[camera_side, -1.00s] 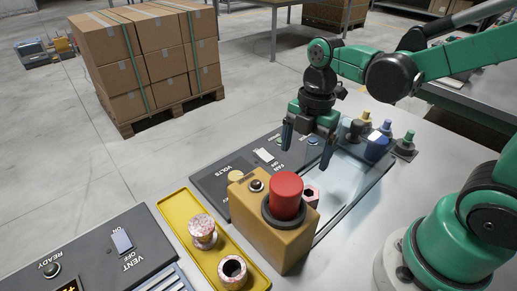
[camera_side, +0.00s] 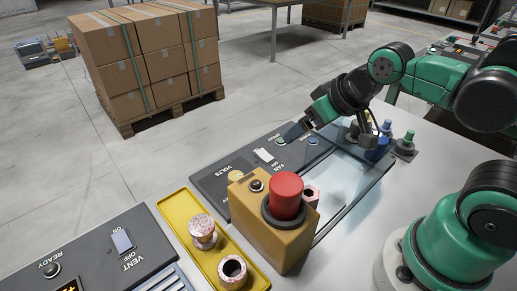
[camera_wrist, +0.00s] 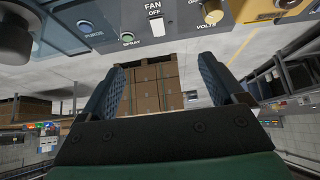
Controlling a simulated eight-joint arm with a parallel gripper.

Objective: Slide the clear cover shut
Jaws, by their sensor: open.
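The clear cover (camera_side: 345,178) is a see-through pane lying low over the bench among dark rails, behind and right of the tan box with the red button. Its exact edges are hard to make out. My gripper (camera_side: 294,132) is tilted, above the far panel beyond the cover, and apart from the cover. The cover is not seen in the wrist view.
The tan box with a red button (camera_side: 286,195) stands tall at the near end of the cover. A yellow tray (camera_side: 181,207) holds two speckled spools. Several coloured knobbed pieces, including a green one (camera_side: 406,143), stand at the right. The fan panel (camera_side: 215,182) lies at left.

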